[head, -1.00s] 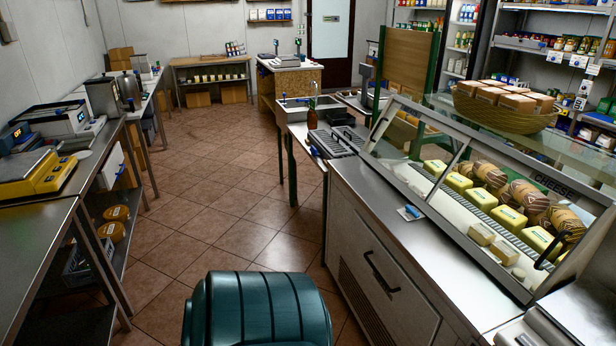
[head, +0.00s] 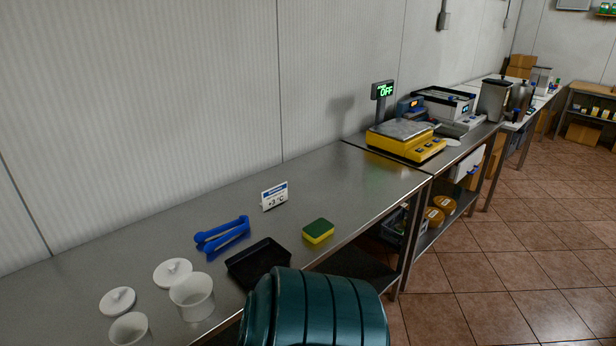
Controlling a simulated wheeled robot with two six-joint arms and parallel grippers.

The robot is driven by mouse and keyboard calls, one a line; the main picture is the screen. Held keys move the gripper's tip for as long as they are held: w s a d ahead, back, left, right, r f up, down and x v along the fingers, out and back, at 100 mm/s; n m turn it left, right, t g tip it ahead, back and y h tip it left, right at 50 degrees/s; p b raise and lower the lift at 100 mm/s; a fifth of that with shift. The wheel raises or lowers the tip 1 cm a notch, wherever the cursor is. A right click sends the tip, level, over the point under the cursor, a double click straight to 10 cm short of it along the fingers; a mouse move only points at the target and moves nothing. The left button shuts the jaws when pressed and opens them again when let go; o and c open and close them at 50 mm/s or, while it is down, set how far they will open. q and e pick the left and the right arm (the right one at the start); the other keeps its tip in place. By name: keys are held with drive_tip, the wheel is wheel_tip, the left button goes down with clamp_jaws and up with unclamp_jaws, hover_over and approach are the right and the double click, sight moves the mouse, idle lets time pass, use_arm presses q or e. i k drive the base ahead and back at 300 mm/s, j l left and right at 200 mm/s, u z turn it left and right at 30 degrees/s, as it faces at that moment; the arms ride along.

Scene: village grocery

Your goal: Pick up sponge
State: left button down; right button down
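In the head view a sponge (head: 318,231), green on top and yellow below, lies flat on the steel counter (head: 340,185) near its front edge. It is right of a black tray and apart from it. Neither of my grippers is in view.
A small sign (head: 274,196) stands behind. A yellow scale (head: 406,139) is further right. Tiled floor (head: 510,240) on the right is clear.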

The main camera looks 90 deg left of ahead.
sight(317, 232)
drive_tip(key=u, duration=2.15)
